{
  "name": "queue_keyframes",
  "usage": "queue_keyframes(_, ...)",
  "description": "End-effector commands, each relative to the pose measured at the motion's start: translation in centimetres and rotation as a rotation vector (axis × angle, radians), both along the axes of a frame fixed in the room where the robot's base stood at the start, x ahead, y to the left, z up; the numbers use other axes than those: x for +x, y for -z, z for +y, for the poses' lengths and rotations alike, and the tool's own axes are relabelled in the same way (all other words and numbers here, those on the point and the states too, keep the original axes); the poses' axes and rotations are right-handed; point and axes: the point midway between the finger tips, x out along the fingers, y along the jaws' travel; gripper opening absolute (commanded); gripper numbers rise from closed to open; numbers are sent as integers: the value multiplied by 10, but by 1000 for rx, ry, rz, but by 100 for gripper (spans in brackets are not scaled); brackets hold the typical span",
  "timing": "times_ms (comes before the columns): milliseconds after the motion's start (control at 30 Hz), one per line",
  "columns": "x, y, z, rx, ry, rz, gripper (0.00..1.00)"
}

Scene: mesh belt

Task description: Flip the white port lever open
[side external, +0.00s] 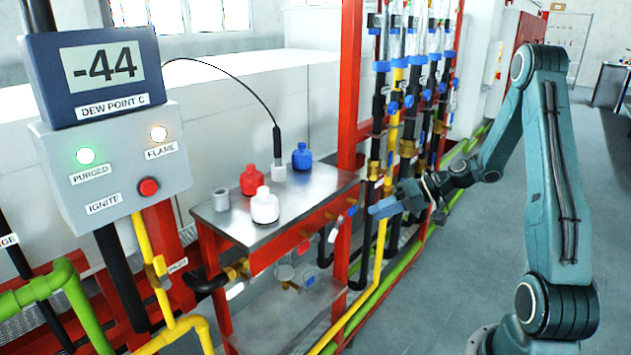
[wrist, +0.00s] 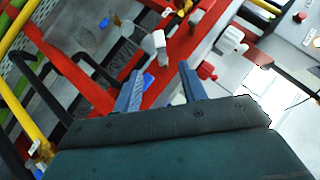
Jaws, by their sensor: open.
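The white port lever (side external: 336,229) hangs at the front edge of the metal table, on its red frame, in the side view. A white lever-like piece (wrist: 155,42) shows ahead of my fingertips in the wrist view, against the red frame; I take it for the same lever. My gripper (side external: 384,208) is to the right of the lever in the side view, apart from it. In the wrist view my gripper (wrist: 160,80) has its two blue-grey fingers spread, with a gap between them. A small blue piece (wrist: 149,80) shows in that gap. Nothing is held.
A red post (side external: 349,90) and yellow pipe (side external: 379,255) stand close to my gripper. A control box (side external: 115,165) is at left.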

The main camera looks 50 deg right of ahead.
Motion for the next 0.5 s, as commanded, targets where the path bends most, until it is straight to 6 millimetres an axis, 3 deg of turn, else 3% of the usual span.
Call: queue_keyframes(500, 38, 28, 27, 1, -6, 3, 42)
